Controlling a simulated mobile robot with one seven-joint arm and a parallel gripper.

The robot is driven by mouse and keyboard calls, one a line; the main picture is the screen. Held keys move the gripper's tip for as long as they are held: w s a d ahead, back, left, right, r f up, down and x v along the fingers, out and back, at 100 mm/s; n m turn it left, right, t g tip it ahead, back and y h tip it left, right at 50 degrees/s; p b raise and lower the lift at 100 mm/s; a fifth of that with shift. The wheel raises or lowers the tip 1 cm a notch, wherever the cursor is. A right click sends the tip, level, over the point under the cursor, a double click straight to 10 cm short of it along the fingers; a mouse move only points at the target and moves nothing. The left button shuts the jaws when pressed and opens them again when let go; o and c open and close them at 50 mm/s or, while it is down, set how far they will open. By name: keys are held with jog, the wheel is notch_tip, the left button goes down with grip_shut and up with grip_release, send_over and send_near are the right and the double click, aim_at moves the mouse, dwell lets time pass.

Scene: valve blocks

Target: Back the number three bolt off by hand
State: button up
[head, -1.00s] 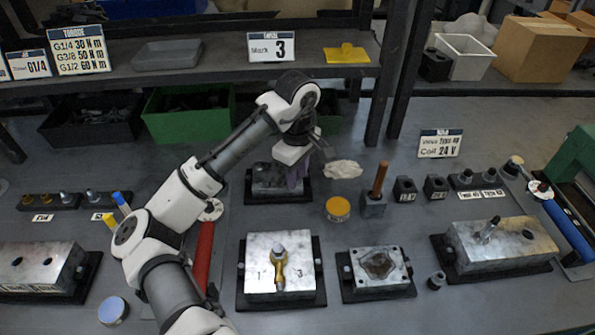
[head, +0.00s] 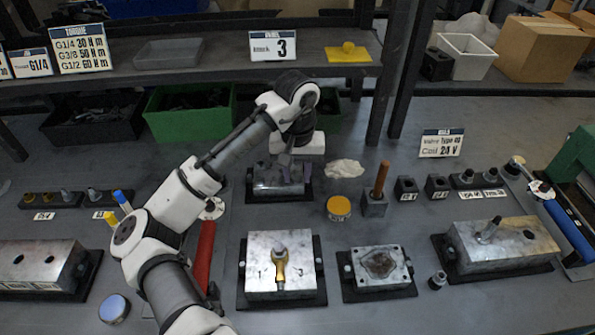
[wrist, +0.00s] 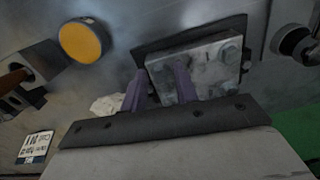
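A metal block with a bolted plate (head: 268,188) sits on a dark base at the centre back, partly hidden by my arm. In the wrist view the plate (wrist: 210,68) shows bolt heads (wrist: 231,46) near its corners and a faint mark like a 1. I cannot read a 3 on it. My gripper (head: 287,172) is over this block. In the wrist view its two purple fingers (wrist: 160,70) are apart, at the plate's left edge. I see nothing clearly held between them. Whether the fingertips touch the plate or a bolt, I cannot tell.
A block marked 1 and 3 (head: 258,286), with a brass fitting, stands in front. A shelf (head: 220,81) with a sign showing 3 (head: 272,46) runs behind.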

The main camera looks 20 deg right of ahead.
jog(key=shift+m, duration=1)
jog(key=shift+p, duration=0.5)
jog(key=shift+c, duration=0.4)
grip_shut()
jog(key=n, duration=0.5)
jog(key=shift+n, duration=0.3)
jog(key=n, duration=0.5)
jog(key=shift+d+n, duration=0.2)
jog(key=shift+n, duration=0.1)
jog(key=n, duration=0.5)
jog(key=shift+w+n, duration=0.1)
jog(key=shift+n, duration=0.2)
jog(key=n, duration=0.5)
jog(key=shift+w+d, duration=0.1)
